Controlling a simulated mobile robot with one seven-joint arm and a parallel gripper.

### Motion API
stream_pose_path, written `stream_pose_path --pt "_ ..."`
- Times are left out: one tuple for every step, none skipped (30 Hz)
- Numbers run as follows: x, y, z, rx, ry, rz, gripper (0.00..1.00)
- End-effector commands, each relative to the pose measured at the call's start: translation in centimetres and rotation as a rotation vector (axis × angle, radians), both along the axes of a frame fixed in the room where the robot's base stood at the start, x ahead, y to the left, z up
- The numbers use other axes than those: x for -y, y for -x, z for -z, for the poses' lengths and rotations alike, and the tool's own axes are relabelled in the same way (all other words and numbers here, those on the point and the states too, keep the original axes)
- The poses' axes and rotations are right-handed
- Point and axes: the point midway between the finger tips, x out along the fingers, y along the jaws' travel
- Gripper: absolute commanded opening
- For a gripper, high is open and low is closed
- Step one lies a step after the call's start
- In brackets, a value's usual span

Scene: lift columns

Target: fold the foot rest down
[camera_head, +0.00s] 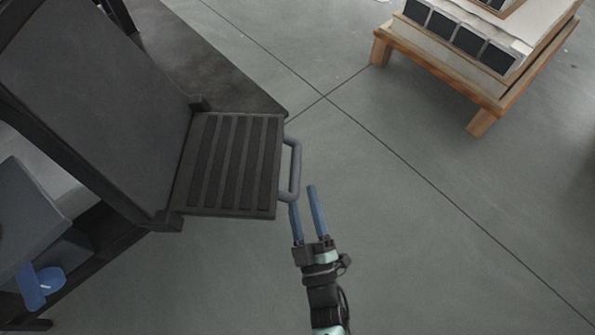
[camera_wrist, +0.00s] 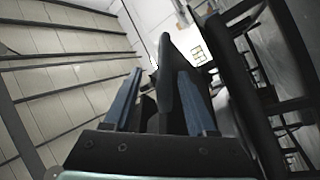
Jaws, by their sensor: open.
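The foot rest (camera_head: 232,165) is a dark ribbed plate joined along its left edge to a large dark panel in the head view. A grey bar handle (camera_head: 295,168) sticks out from its right edge. My gripper (camera_head: 303,196) is open, with two blue fingers at the handle's lower end. The left fingertip overlaps the handle there, and the right finger is to the right of it. In the wrist view, my gripper (camera_wrist: 160,95) has a dark upright bar between its spread fingers, probably the handle. I cannot tell whether either finger touches it.
The dark panel (camera_head: 110,95) and its frame fill the left side. A blue part (camera_head: 40,285) sits at lower left. A wooden pallet with boxes (camera_head: 455,70) stands at upper right. The grey floor (camera_head: 430,240) is clear to the right of my arm.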

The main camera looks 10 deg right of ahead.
Motion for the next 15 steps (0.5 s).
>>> stream_pose_path --pt "0.2 1.2 0.1 -0.004 0.000 0.003 0.57" --pt "0.2 1.8 0.3 -0.004 -0.001 0.003 0.57" --pt "0.3 2.5 0.6 -0.005 -0.001 0.002 0.57" --pt "0.3 3.0 0.7 -0.003 -0.001 0.001 0.57" --pt "0.4 3.5 0.8 -0.004 -0.001 0.002 0.57" --pt "0.4 4.1 1.0 -0.002 -0.001 0.002 0.57" --pt "0.4 4.5 1.2 -0.003 -0.001 0.001 0.57" --pt "0.5 4.8 1.3 -0.001 0.000 0.001 0.57" --pt "0.5 5.1 1.4 0.000 0.000 0.001 0.57" --pt "0.5 5.3 1.4 0.000 0.000 0.001 0.57" --pt "0.5 5.5 1.5 0.000 0.000 0.001 0.57" --pt "0.5 5.6 1.5 0.001 0.000 0.001 0.57" --pt "0.5 5.7 1.6 0.001 0.000 0.001 0.57" --pt "0.5 5.8 1.6 0.001 -0.001 0.001 0.57" --pt "0.6 5.8 1.6 0.002 0.000 0.001 0.57"
